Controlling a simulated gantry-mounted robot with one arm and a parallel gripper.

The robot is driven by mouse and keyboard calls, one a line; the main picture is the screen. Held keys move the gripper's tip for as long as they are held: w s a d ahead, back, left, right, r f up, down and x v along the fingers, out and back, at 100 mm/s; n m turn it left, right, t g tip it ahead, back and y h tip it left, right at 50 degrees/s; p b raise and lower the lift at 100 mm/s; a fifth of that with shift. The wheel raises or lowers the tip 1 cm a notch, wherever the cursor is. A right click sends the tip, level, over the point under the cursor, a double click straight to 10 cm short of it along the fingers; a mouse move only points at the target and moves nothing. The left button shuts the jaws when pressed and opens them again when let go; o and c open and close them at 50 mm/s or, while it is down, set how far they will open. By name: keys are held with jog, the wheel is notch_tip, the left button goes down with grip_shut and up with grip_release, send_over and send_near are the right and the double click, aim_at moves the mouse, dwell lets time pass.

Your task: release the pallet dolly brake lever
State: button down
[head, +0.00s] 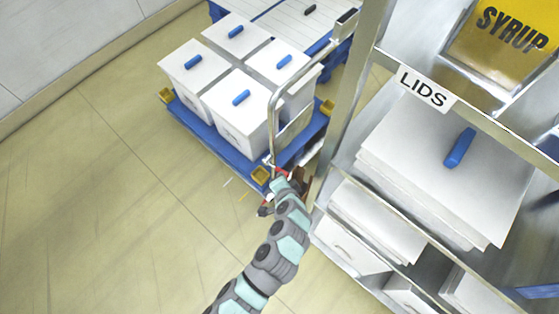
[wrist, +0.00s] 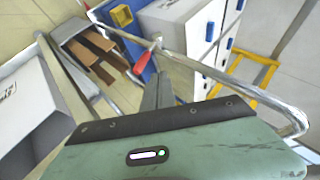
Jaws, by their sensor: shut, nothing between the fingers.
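The blue pallet dolly (head: 191,122) has yellow corner pieces and a bent chrome handle (head: 273,118). Red parts show at the handle's foot (head: 282,171), partly hidden by my arm. I cannot tell for sure which is the brake lever. My gripper is shut and empty, pointing at the dolly's corner; contact with either red part cannot be told. The fingertips are hidden in the head view.
White boxes with blue handles (head: 192,72) fill the dolly. A metal shelf with a LIDS label (head: 427,88) and stacked white lids (head: 415,150) stands close on the right. The tiled floor (head: 100,180) at left is clear.

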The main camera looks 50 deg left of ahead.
jog(key=shift+v, duration=1.15)
jog(key=shift+f, duration=0.1)
